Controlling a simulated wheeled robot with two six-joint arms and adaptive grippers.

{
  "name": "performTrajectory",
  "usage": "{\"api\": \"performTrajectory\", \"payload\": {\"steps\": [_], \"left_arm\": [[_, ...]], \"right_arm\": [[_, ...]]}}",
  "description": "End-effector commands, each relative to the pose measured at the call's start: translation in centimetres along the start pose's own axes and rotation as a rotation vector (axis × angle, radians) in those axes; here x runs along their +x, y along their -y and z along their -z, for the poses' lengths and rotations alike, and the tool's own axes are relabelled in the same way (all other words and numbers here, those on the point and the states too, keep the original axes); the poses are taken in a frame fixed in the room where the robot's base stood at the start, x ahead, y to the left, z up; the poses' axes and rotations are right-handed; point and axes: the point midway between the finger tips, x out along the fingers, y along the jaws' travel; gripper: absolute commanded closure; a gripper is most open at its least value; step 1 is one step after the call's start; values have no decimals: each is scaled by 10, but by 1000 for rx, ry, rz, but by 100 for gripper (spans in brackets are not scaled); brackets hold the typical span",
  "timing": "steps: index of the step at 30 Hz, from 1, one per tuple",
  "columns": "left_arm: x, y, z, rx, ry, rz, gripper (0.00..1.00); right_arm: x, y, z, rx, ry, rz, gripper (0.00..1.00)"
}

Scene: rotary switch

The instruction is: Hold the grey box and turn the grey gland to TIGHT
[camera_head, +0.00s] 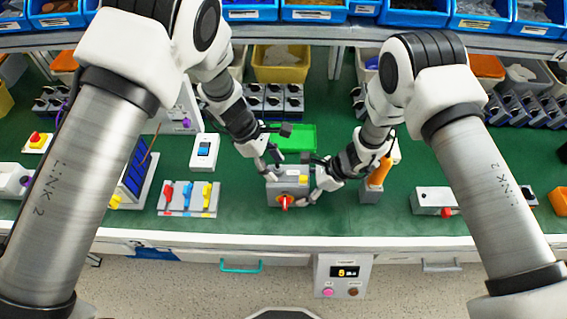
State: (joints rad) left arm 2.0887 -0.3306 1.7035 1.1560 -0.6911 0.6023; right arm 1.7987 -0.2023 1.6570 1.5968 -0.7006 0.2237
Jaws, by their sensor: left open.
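My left gripper (268,165) is open, just above and behind the box's top left. My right gripper (313,186) is at the box's right side, close to it; whether it touches the box or is closed on anything is too small to tell. The grey gland cannot be told apart, and the TIGHT mark is not readable.
A green tray (293,137) lies behind the box. A panel with red, blue and yellow levers (189,198) is to the left. An orange-handled tool in a grey holder (371,193) stands close on the right, beside my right arm. The bench front edge is just before the box.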

Motion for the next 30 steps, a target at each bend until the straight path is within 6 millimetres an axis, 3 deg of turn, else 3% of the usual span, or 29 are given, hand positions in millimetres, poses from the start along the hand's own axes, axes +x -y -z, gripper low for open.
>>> {"api": "performTrajectory", "payload": {"steps": [2, 6, 11, 14, 21, 22, 24, 30], "left_arm": [[0, 0, 0, 0, 0, 0, 49], [0, 0, 0, 0, 0, 0, 99], [0, 0, 0, 4, 0, 2, 100], [0, -1, 0, 91, 1, 41, 100], [1, 0, -1, 688, 2, 334, 100], [0, 1, 0, 695, 3, 340, 62], [0, 1, 0, 685, 2, 335, 44], [0, 1, 0, 682, 1, 331, 44]], "right_arm": [[0, 0, 0, 0, 1, 0, 64], [0, 0, 0, 0, 1, 0, 64], [0, 0, 0, -1, 1, 0, 64], [0, 0, -1, -1, 1, 0, 64], [0, 1, 0, 1, 0, 3, 63], [-1, 1, 0, 2, 0, 3, 62], [-1, 1, 0, 2, 0, 3, 62], [0, 1, 0, 1, 0, 1, 63]]}}
